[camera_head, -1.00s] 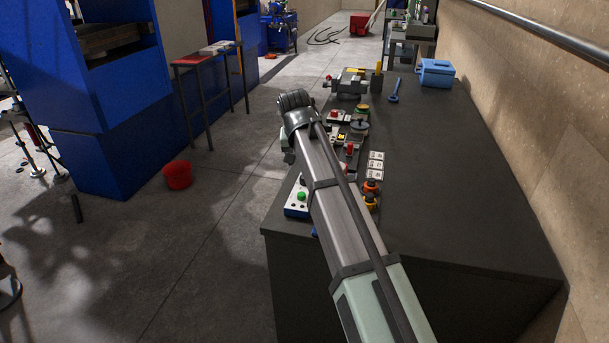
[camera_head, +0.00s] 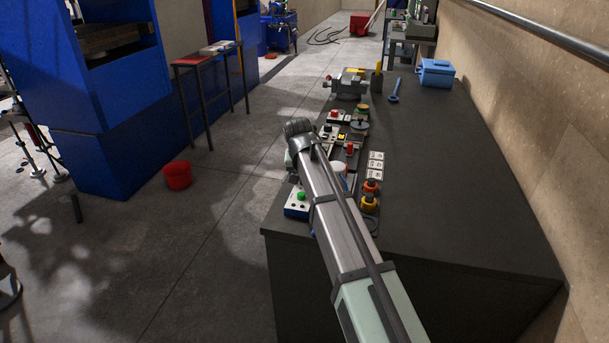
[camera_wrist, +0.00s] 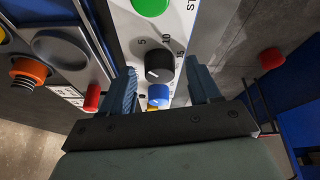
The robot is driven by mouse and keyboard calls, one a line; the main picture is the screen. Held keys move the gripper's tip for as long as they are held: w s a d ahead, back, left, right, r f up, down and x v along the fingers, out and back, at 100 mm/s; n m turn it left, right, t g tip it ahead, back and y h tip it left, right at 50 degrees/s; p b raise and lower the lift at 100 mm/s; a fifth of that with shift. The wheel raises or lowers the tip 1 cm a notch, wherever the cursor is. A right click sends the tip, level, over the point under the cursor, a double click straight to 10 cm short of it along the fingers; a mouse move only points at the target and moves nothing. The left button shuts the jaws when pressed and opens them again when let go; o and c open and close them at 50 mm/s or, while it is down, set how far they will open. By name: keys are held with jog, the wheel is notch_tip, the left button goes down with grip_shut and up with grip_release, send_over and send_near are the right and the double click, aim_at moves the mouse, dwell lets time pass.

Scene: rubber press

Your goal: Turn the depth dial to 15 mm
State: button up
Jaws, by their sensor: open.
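The depth dial is a black round knob (camera_wrist: 160,68) on a white panel (camera_wrist: 200,22) in the wrist view, with the marks 5, 10 and 15 around its far side. A small pale mark shows on the knob's face; which number it points to I cannot tell. My gripper (camera_wrist: 160,72) is open, one blue-grey finger on each side of the knob, with gaps to both sides. In the head view my arm hides the dial, and my fingers are not clearly visible there. The panel's near end (camera_head: 296,208) shows beside the arm.
A blue knob (camera_wrist: 158,95) sits just below the dial, between my fingers. A green button (camera_wrist: 150,5) is above it. A red knob (camera_wrist: 92,97) and an orange button (camera_wrist: 27,72) are to the left.

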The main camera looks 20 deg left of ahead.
jog(key=shift+c, duration=0.3)
jog(key=c, duration=1)
jog(key=m, duration=0.2)
jog(key=m+h, duration=0.1)
jog(key=m, duration=0.1)
jog(key=m+h, duration=0.1)
jog(key=shift+w+a+m, duration=0.15)
jog(key=shift+a+m, duration=0.1)
jog(key=shift+m, duration=0.15)
jog(key=m, duration=0.2)
jog(key=m+g+h, duration=0.1)
jog(key=m, duration=0.1)
jog(key=shift+w+a+g+h, duration=0.1)
jog(key=shift+w+g+h, duration=0.05)
jog(key=shift+g+h, duration=0.15)
jog(key=m+g, duration=0.1)
jog(key=m, duration=0.2)
jog(key=m+h, duration=0.1)
jog(key=m, duration=0.1)
jog(key=shift+w+m+g, duration=0.1)
jog(key=shift+m+g, duration=1.1)
jog(key=shift+m, duration=1.2)
